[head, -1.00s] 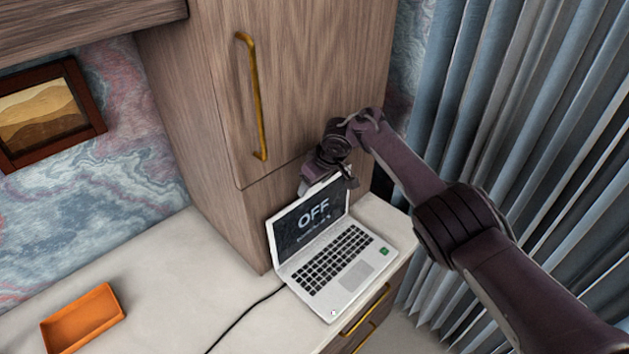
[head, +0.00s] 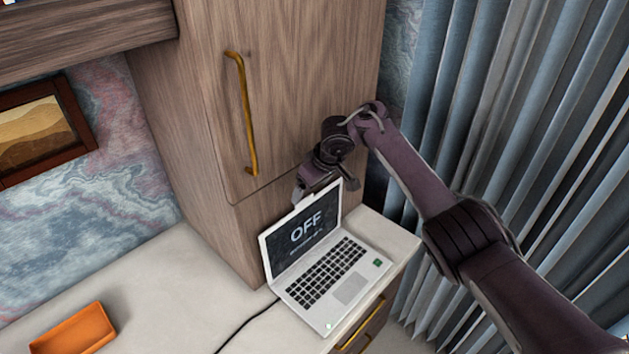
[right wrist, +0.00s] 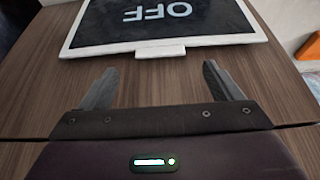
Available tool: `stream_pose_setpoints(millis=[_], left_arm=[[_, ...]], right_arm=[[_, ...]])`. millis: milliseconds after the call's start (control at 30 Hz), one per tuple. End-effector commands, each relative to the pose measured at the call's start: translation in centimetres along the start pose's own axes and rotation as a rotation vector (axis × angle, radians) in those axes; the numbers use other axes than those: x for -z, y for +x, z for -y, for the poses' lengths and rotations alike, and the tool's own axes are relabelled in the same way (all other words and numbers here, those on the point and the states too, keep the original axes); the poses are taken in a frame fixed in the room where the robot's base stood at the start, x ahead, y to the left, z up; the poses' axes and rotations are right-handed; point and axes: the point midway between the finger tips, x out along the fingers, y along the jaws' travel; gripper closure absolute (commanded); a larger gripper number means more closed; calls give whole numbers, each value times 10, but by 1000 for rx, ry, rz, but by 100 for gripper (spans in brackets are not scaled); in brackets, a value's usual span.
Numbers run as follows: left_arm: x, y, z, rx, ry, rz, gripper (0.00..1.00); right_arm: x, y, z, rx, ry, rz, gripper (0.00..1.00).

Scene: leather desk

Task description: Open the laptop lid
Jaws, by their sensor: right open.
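The white laptop (head: 335,280) stands on the counter with its lid raised. Its dark screen (head: 304,232) reads OFF and faces the keyboard, which is fully exposed. My right gripper (head: 325,193) is at the top edge of the lid in the head view. In the right wrist view the laptop lid (right wrist: 160,22) appears upside down beyond the two fingers of the right gripper (right wrist: 160,88). These fingers are spread apart with nothing between them, and a gap shows between them and the lid edge. My left gripper is in neither view.
A tall wooden cabinet (head: 285,90) with a brass handle (head: 243,115) rises right behind the lid. An orange tray (head: 75,332) lies at the left on the pale counter (head: 150,285). A black cable (head: 245,326) runs left from the laptop. Curtains (head: 480,120) hang at the right.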

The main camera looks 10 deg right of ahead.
Motion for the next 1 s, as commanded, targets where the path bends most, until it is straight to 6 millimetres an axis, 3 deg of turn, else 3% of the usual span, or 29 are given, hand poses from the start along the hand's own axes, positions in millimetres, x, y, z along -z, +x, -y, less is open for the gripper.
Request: stream_pose_setpoints(millis=[233, 700, 833, 1000], left_arm=[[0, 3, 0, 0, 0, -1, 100], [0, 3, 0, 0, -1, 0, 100], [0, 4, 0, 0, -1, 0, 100], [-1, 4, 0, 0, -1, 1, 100]], right_arm=[[0, -26, 0, -1, -1, 0, 15], [-1, -28, 0, -1, 0, 1, 15], [-6, -12, 8, -9, -11, -10, 15], [-29, 31, 34, -51, -28, -57, 15]])
